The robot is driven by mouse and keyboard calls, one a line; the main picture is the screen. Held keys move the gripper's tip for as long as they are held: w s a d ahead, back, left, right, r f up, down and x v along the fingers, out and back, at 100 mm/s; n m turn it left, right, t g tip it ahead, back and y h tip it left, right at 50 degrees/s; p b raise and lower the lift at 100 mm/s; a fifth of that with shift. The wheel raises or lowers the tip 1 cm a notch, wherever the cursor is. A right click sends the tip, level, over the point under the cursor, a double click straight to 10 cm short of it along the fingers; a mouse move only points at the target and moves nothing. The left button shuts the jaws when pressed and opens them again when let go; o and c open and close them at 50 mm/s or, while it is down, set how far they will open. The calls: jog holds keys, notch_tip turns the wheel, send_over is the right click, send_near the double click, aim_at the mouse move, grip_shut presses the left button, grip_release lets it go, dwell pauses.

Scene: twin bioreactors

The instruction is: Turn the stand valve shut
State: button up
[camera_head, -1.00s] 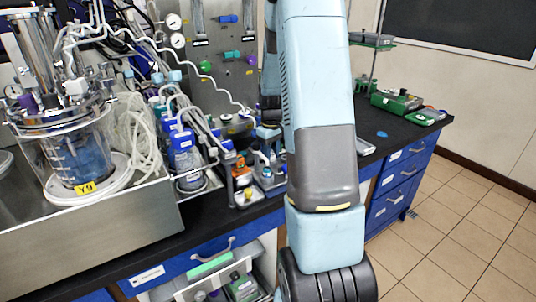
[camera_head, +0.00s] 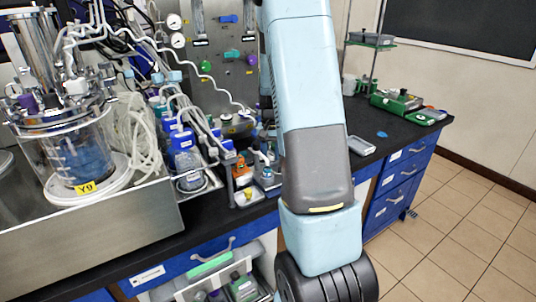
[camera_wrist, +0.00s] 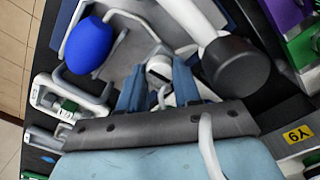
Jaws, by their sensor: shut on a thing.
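In the wrist view my gripper (camera_wrist: 158,88) reaches up from the bottom edge. Its two blue-grey fingers are closed on a small pale grey and white piece (camera_wrist: 160,68), which looks like the stand valve's handle. The fingers hide much of it, so its turn angle cannot be read. In the head view my arm covers the gripper, and the valve cannot be made out behind it.
In the wrist view a blue bulb (camera_wrist: 88,45) is close at left and a dark grey cylinder (camera_wrist: 235,66) close at right. In the head view a glass vessel (camera_head: 75,160) and small blue-capped bottles (camera_head: 183,150) crowd the bench left of my arm.

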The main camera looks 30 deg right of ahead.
aim_at(271, 154)
jog(key=shift+m, duration=0.5)
jog(key=o, duration=1.1)
jog(key=shift+c, duration=0.2)
notch_tip(271, 154, up, 14)
jog(key=shift+f, duration=0.15)
dwell(0.4)
